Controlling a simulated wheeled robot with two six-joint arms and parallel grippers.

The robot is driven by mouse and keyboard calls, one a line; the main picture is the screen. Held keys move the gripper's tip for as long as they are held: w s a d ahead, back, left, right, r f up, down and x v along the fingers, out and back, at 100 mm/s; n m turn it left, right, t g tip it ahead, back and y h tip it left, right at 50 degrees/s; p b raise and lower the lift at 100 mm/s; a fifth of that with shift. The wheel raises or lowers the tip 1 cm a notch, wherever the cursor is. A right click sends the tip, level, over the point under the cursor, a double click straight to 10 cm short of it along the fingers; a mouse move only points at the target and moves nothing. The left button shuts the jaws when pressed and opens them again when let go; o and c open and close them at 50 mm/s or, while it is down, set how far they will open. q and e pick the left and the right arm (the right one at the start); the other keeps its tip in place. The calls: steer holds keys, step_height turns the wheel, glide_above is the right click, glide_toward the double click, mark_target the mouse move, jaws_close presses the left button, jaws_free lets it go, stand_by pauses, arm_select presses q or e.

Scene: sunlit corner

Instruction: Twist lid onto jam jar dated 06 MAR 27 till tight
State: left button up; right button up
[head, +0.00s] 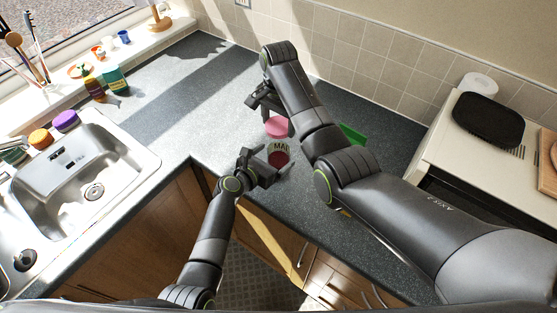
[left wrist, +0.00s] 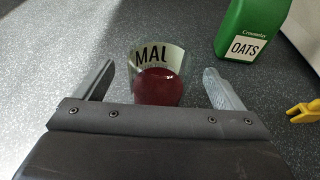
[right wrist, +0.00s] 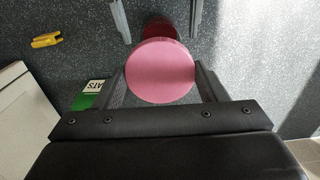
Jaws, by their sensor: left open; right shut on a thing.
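The jam jar (head: 279,158) holds dark red jam and stands on the grey worktop. Its pale label shows "MA" and part of another letter in the left wrist view (left wrist: 157,87); the rest of the date is not readable. My left gripper (head: 268,166) is open, with one finger on each side of the jar and visible gaps to it. My right gripper (right wrist: 163,72) is shut on the pink lid (right wrist: 160,71). The lid also shows in the head view (head: 277,127). It is apart from the jar, whose top is partly hidden in the right wrist view.
A green oats container (left wrist: 250,28) stands close to the jar, partly behind my right arm in the head view. A small yellow object (left wrist: 305,113) lies on the worktop. The sink (head: 90,185) is at left, with bottles (head: 115,79) behind it. The worktop left of the jar is clear.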

arm_select(q)
steer(key=shift+x, duration=1.5)
steer(key=c, duration=1.4)
steer(key=shift+c, duration=0.3)
arm_select(e)
steer(key=shift+f, duration=2.5)
